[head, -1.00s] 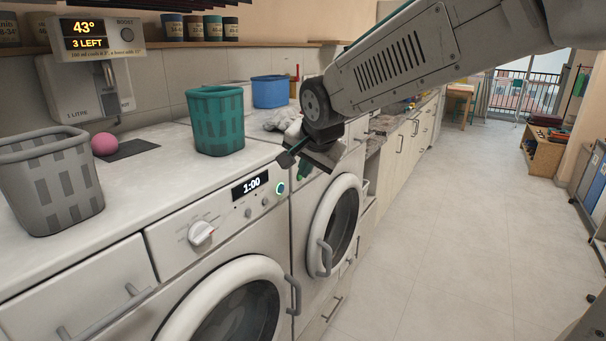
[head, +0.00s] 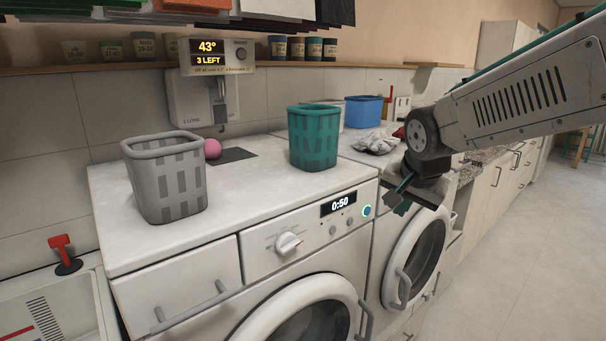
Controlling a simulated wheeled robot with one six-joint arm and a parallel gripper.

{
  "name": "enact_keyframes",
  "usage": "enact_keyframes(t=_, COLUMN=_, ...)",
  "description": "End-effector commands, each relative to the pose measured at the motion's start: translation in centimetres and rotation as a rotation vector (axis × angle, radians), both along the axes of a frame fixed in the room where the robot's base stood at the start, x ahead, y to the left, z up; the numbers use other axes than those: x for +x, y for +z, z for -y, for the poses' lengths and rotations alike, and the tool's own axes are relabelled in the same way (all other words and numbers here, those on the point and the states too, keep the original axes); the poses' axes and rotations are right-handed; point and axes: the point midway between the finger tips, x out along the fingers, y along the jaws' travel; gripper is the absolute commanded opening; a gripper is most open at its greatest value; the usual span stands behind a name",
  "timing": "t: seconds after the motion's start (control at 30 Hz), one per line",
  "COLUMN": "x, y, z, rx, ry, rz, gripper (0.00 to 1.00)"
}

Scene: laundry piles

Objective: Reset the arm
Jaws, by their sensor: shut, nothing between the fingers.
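My gripper (head: 402,203) hangs at the end of my arm, right of centre in the head view, in front of the second washing machine (head: 424,250). Its dark fingers point down and to the left, shut with nothing between them. It appears apart from the machines, though the exact gap is hard to judge. My arm comes in from the upper right edge.
The nearer washing machine (head: 262,262) shows 0:50. On the white top stand a grey basket (head: 166,180), a teal basket (head: 314,140) and a pink ball (head: 212,148). A blue tub (head: 363,112) and grey cloth (head: 375,141) are behind. Floor (head: 510,245) is clear at right.

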Motion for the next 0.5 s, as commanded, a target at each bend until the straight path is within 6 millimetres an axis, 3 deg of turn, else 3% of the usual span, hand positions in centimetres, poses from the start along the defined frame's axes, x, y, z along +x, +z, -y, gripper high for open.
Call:
enact_keyframes(t=0.13, x=-6.4, y=-2.1, z=0.9, rx=-0.108, ry=0.193, rz=-0.186, gripper=0.00)
enact_keyframes(t=0.4, x=-21.1, y=-3.5, z=2.5, rx=-0.176, ry=0.553, rz=-0.441, gripper=0.00)
enact_keyframes(t=0.5, x=-25.3, y=-3.8, z=2.7, rx=-0.168, ry=0.630, rz=-0.478, gripper=0.00)
